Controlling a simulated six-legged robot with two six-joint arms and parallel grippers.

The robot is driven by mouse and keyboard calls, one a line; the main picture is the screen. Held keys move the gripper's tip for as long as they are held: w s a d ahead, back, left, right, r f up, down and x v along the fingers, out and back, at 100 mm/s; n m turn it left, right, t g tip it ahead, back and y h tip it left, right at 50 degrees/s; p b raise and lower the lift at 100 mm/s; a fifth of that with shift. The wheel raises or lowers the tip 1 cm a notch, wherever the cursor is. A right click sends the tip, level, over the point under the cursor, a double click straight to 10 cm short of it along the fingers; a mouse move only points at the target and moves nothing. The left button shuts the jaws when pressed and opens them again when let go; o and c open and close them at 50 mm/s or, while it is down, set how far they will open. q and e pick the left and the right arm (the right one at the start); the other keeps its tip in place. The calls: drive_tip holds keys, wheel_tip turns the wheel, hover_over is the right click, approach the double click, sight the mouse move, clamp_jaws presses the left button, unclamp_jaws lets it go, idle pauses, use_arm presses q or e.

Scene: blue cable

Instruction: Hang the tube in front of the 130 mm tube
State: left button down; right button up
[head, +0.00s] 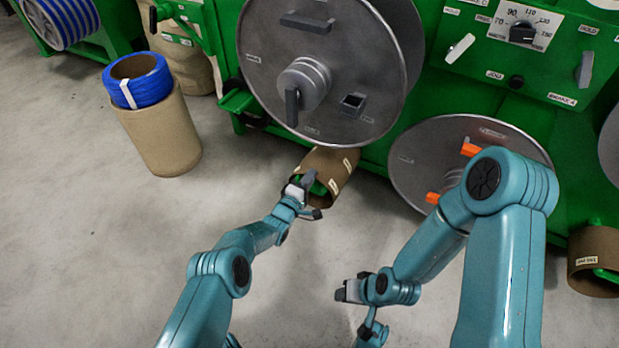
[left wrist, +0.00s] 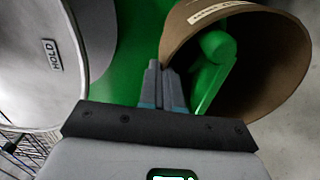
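A brown cardboard tube (head: 335,166) with pale labels sits low below the large grey reel, around a green peg; its labels are too small to read. My left gripper (head: 308,194) is at its near rim. In the left wrist view the tube (left wrist: 278,28) opens toward me with the green peg (left wrist: 212,75) inside. The left fingers (left wrist: 164,84) are close together at the tube's left wall and look shut on it; their tips are partly hidden. Another brown tube (head: 594,246) with an unclear mm label is at the right edge. My right gripper (head: 350,291) hangs low, apart from both tubes.
A large grey reel (head: 345,45) overhangs the tube, and a second reel (head: 425,160) with orange handles is right of it. A brown tube with a blue cable coil (head: 150,88) stands at left. The grey floor (head: 110,260) is clear at left.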

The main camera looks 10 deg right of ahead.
use_arm(q)
drive_tip(key=shift+f, duration=0.5)
idle(0.5)
drive_tip(key=c, duration=0.7)
unclamp_jaws()
drive_tip(key=shift+f, duration=0.2)
idle(0.4)
drive_tip(key=shift+s+a+p, duration=0.35)
drive_tip(key=shift+s+p, duration=0.15)
drive_tip(key=shift+p, duration=0.1)
idle(0.5)
idle(0.4)
